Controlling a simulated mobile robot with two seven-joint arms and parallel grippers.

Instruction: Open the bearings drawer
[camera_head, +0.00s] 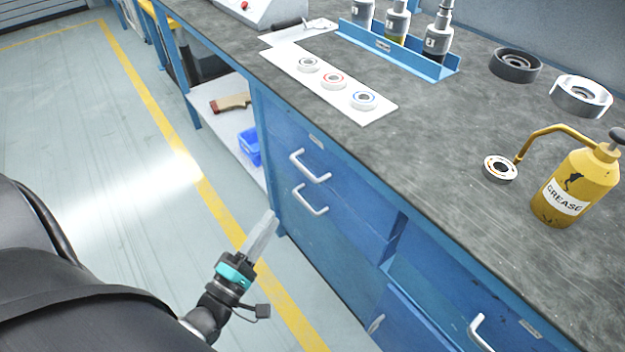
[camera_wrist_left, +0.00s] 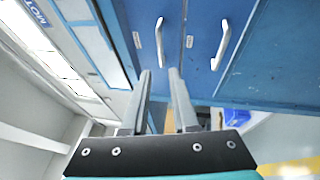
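The blue bench has two stacked drawer fronts on its left part. The upper one (camera_head: 285,130) has a white bar handle (camera_head: 308,167), and the lower one has a similar handle (camera_head: 309,200). Both look closed. Their labels are too small to read, so I cannot tell which is the bearings drawer. My left gripper (camera_head: 264,232) is in front of and below the handles, apart from them. In the left wrist view its fingers (camera_wrist_left: 161,82) are parted and empty, pointing toward the drawer fronts, with the two handles (camera_wrist_left: 159,42) beyond. My right gripper is not in view.
An open shelf (camera_head: 215,105) holds a blue bin (camera_head: 249,146). Another handle (camera_head: 480,335) is at lower right.

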